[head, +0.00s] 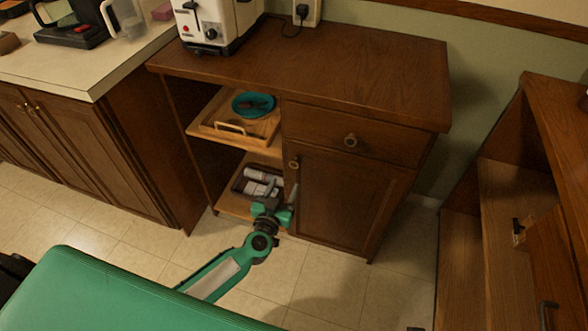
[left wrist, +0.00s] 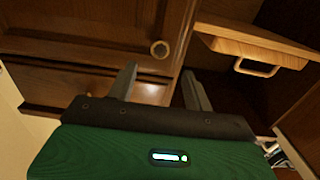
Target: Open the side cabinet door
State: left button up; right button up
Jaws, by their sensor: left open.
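The side cabinet's panelled wooden door (head: 345,200) is closed, below a shut drawer (head: 350,138). Its round knob (head: 294,163) is near the door's upper left corner. In the left wrist view, which looks upside down, the knob (left wrist: 160,48) shows just beyond and between my fingertips. My left gripper (head: 283,190) is open and empty, in front of the cabinet and below the knob in the head view; its fingers (left wrist: 160,72) also show in the wrist view. I see no contact with the knob. My right gripper is not in view.
Left of the door, an open shelf holds a wooden tray (head: 203,127) with a teal bowl (head: 254,103); a dark bin of items (head: 240,184) sits lower. A toaster (head: 215,25) stands on top. Another wooden cabinet (head: 460,262) is at right. Tiled floor is partly clear.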

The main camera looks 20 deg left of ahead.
aim_at(294, 165)
pick_arm(q)
jog(key=w+b, duration=0.1)
jog(key=w, duration=0.6)
jog(key=shift+w+d+f, duration=0.1)
jog(key=shift+w, duration=0.05)
jog(key=shift+w+b, duration=0.3)
jog(key=shift+w, duration=0.4)
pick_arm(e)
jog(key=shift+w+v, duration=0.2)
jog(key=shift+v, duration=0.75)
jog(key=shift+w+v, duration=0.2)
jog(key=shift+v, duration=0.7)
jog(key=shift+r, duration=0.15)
pick_arm(q)
grip_shut()
jog(key=shift+s, duration=0.1)
